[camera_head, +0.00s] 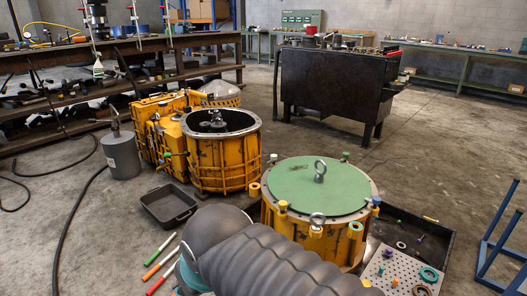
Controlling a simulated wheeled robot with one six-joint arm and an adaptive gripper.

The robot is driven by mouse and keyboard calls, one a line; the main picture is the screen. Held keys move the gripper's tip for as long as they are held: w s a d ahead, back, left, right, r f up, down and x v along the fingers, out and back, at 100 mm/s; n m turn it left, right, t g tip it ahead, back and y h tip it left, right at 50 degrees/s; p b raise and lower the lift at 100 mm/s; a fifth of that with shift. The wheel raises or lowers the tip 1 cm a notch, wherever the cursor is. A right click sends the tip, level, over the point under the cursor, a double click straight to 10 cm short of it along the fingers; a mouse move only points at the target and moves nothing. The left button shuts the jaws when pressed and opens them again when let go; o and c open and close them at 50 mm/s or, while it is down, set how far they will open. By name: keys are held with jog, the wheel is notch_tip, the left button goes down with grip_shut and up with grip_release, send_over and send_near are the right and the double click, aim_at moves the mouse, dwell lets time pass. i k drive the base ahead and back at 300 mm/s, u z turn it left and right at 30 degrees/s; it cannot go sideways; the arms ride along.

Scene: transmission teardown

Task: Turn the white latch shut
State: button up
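I cannot make out a white latch in this view. A yellow drum-shaped housing (275,222) stands at the centre right with a round green lid (300,187) on it. A metal eye ring (320,170) stands upright on the lid, and a second ring (317,219) sits at the near rim. Several small yellow and green fittings are spaced around the rim. My own grey, ribbed arm fills the bottom centre and hides the floor and the lower front of the housing. My gripper is not visible, so its opening cannot be seen.
An open yellow housing (225,166) stands behind left, beside a grey canister (121,155) and a black tray (168,205). A perforated plate (401,273) with small parts lies at lower right. A blue frame (499,245) stands at the right edge. Floor is free at right centre.

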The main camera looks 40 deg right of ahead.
aim_at(273, 157)
jog(key=z, duration=0.3)
jog(key=i, duration=0.65)
jog(key=z, duration=0.6)
